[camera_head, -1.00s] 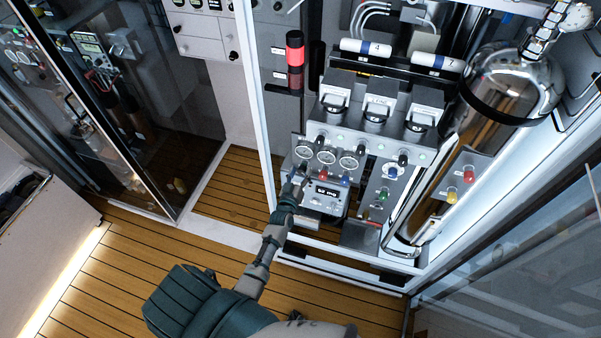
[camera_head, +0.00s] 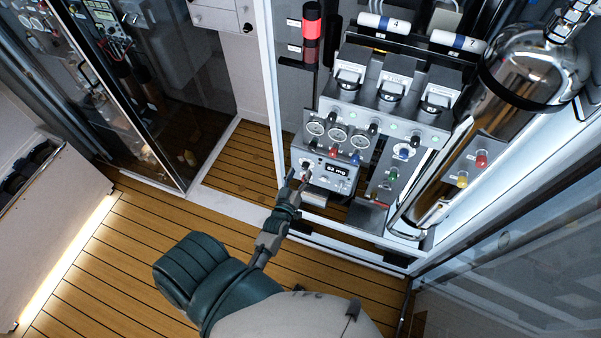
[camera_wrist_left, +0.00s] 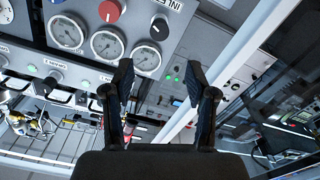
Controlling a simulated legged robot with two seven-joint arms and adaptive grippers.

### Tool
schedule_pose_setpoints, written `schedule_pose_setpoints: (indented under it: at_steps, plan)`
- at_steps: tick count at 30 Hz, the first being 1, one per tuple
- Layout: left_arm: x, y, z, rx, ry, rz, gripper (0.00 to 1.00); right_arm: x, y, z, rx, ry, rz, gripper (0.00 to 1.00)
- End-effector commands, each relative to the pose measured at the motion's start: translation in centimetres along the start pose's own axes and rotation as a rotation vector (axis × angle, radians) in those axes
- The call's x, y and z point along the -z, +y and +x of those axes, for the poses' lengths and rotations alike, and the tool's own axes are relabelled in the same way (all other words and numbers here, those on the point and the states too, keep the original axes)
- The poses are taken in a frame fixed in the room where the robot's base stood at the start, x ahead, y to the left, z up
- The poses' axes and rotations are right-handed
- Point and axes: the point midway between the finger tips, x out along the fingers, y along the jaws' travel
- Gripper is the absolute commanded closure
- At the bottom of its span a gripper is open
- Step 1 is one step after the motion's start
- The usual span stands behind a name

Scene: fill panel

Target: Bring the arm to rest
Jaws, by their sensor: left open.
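My left gripper (camera_head: 297,180) is at the end of my left arm, in front of the lower left of the fill panel (camera_head: 384,124). In the left wrist view my left gripper (camera_wrist_left: 160,85) shows two dark fingers spread apart with nothing between them. Beyond the fingers are round gauges (camera_wrist_left: 108,45) and a red knob (camera_wrist_left: 110,11). In the head view the gripper is close to a grey box with a small display (camera_head: 337,170); I cannot tell whether they touch. My right gripper is not in view.
A shiny metal cylinder (camera_head: 520,75) stands right of the panel. A red lamp (camera_head: 312,20) is at its upper left. A white frame post (camera_head: 268,85) rises left of the panel. A glass-fronted cabinet (camera_head: 150,100) stands farther left. The wooden floor (camera_head: 110,265) is clear.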

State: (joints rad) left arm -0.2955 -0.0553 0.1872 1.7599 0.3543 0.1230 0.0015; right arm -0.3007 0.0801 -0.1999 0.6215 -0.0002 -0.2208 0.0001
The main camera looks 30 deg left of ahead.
Motion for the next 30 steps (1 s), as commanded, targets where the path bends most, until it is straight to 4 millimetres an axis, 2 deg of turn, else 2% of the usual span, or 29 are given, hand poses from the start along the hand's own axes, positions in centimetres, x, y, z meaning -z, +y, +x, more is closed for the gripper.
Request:
schedule_pose_setpoints:
  at_steps: [10,14,17,21,23,24,26,30]
  plan:
    - [-0.4,0.0,0.0,0.0,-0.007,0.002,0.43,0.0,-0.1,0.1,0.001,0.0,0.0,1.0]
    - [-3.5,-0.3,-0.4,-0.002,-0.07,0.018,0.43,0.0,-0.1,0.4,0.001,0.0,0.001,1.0]
    - [-8.2,-0.7,-1.4,-0.005,-0.17,0.047,0.43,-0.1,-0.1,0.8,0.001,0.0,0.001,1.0]
    - [-15.9,-1.6,-3.8,-0.014,-0.339,0.101,0.43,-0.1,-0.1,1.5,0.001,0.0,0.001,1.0]
    - [-19.0,-2.1,-5.2,-0.017,-0.411,0.125,0.43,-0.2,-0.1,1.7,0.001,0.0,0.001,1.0]
    - [-21.1,-2.5,-6.2,-0.021,-0.46,0.143,0.43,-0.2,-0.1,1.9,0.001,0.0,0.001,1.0]
    - [-24.1,-3.1,-7.9,-0.025,-0.533,0.168,0.43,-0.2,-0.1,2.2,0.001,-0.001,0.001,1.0]
    - [-30.5,-4.8,-12.6,-0.037,-0.704,0.235,0.43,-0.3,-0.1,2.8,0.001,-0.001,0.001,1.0]
